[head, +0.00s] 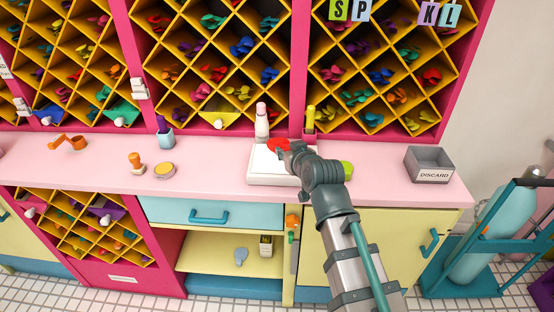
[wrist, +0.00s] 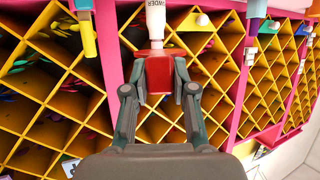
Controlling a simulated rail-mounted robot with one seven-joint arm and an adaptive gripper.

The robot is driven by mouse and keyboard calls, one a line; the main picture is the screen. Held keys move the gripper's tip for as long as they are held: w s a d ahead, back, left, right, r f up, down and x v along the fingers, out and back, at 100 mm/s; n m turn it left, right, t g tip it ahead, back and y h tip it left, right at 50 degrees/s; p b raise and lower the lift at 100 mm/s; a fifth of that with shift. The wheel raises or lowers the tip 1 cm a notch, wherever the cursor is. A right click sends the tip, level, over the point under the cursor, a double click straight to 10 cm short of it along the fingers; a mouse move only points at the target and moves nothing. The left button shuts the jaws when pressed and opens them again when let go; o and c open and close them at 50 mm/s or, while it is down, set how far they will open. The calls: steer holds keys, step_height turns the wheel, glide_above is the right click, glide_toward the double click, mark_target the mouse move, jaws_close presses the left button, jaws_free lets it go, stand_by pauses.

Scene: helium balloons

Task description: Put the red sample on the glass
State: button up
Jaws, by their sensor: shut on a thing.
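The red sample (wrist: 159,76) sits between the two fingers of my gripper (wrist: 160,90) in the wrist view, and the fingers are shut on it. In the head view the red sample (head: 278,145) shows at the tip of my gripper (head: 288,150), over the back part of a low white box with a pale flat top (head: 264,167). That top may be the glass; I cannot tell for sure. The gripper hides part of the box, and I cannot tell whether the sample touches it.
A white bottle (head: 262,125) stands just behind the box and also shows in the wrist view (wrist: 155,20). A grey bin marked DISCARD (head: 432,176) is at the right. A green thing (head: 347,170) lies beside my arm.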

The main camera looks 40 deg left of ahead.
steer(key=x, duration=0.2)
steer(key=p+x, duration=0.1)
steer(key=x, duration=0.1)
steer(key=shift+w+a, duration=0.1)
steer(key=shift+w, duration=0.45)
steer(key=p, duration=0.1)
glide_above(280, 167)
steer(key=f, duration=0.3)
steer(key=d+f, duration=0.1)
steer(key=shift+s+f, duration=0.35)
steer(key=shift+s, duration=0.05)
steer(key=shift+w+a+f+p, duration=0.4)
steer(key=shift+a+f, duration=0.15)
steer(key=shift+f, duration=0.25)
step_height(280, 167, down, 2)
steer(key=shift+f+p, duration=0.25)
steer(key=shift+p, duration=0.4)
steer(key=shift+f, duration=0.3)
steer(key=shift+f, duration=0.25)
steer(key=o, duration=0.8)
steer(key=shift+r, duration=0.1)
